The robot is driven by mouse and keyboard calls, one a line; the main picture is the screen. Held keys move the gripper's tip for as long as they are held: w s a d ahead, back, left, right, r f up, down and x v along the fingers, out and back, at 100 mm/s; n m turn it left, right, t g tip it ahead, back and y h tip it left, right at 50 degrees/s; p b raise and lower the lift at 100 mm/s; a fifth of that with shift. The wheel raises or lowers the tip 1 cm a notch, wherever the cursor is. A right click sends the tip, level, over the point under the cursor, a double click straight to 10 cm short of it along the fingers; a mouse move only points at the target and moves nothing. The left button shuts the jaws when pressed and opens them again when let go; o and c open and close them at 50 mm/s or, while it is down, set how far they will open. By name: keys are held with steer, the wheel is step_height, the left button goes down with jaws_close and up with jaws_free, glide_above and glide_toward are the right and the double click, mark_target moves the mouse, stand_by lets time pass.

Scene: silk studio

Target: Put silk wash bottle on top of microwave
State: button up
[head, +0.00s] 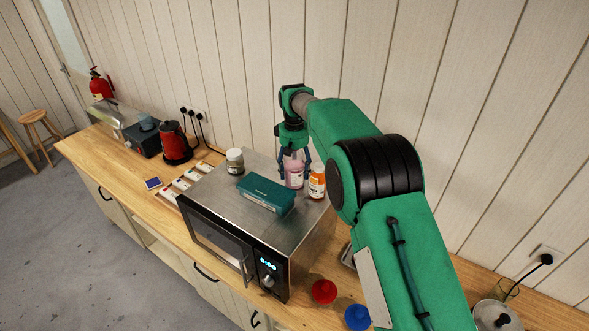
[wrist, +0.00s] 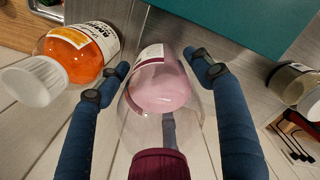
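A clear bottle with pink liquid, a white label and a maroon cap (wrist: 165,92) sits between my gripper's two blue fingers (wrist: 158,62) in the wrist view. I take it for the silk wash bottle; its label is not legible. In the head view the pink bottle (head: 294,175) is at the back right of the microwave's metal top (head: 285,228), partly behind the fingers. My gripper (head: 293,172) points down around it. The fingertips are close to its sides, with gaps farther up; I cannot tell whether they touch. Its base contact is unclear.
An orange bottle with a white cap (head: 317,184) stands close right of the pink one. A teal box (head: 266,195) and a jar (head: 235,161) stand on the microwave. A red kettle (head: 175,143) is left; red (head: 324,291) and blue (head: 357,317) items are right.

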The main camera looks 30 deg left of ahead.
steer(key=shift+r, duration=0.15)
step_height(320, 180, up, 12)
steer(key=shift+b, duration=0.5)
stand_by(0.3)
stand_by(0.6)
stand_by(0.3)
